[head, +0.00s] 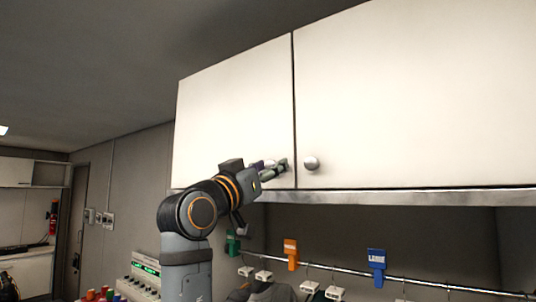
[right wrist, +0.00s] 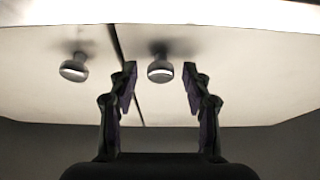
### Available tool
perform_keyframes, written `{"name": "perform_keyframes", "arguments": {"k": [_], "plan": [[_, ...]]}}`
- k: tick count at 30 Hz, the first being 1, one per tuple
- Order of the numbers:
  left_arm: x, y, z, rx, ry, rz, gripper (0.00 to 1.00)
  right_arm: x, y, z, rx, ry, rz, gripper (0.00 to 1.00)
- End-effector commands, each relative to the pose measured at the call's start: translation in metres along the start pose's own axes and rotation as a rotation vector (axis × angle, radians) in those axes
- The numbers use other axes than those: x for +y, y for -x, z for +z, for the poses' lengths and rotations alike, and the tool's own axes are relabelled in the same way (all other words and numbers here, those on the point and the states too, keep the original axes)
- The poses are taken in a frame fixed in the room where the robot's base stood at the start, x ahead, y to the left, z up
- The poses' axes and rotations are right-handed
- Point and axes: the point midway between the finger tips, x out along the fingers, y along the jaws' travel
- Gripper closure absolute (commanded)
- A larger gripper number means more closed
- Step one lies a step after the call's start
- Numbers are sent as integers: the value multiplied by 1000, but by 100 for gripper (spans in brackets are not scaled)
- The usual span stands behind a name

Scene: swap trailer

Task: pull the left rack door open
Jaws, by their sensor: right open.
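The left rack door (head: 235,120) is a white overhead panel, shut flush beside the right door (head: 420,100). My right gripper (head: 281,168) is at the left door's lower right corner and hides that door's knob in the head view. In the right wrist view the same gripper (right wrist: 160,72) is open, with a round metal knob (right wrist: 160,70) showing between its fingertips. By its place this is the left door's knob. I cannot tell whether the fingers touch it. My left gripper is not in view.
The right door's knob (head: 311,163) is close by, across the narrow seam; it also shows in the right wrist view (right wrist: 73,68). Below the cabinet runs a rail (head: 340,271) with blue (head: 376,260), orange (head: 291,254) and green (head: 233,244) tags.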

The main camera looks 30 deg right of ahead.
Motion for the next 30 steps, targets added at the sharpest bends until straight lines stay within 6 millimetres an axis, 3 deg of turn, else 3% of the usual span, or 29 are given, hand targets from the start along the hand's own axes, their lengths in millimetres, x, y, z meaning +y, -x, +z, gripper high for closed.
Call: {"name": "perform_keyframes", "arguments": {"k": [8, 19, 30], "plan": [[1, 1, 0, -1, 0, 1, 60, 0, -3, 1, -1, 1, 0, 51], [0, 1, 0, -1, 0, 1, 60, 0, -2, 1, -1, 1, 0, 99], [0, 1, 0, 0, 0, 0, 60, 0, -2, 0, 0, 3, 4, 100]]}}
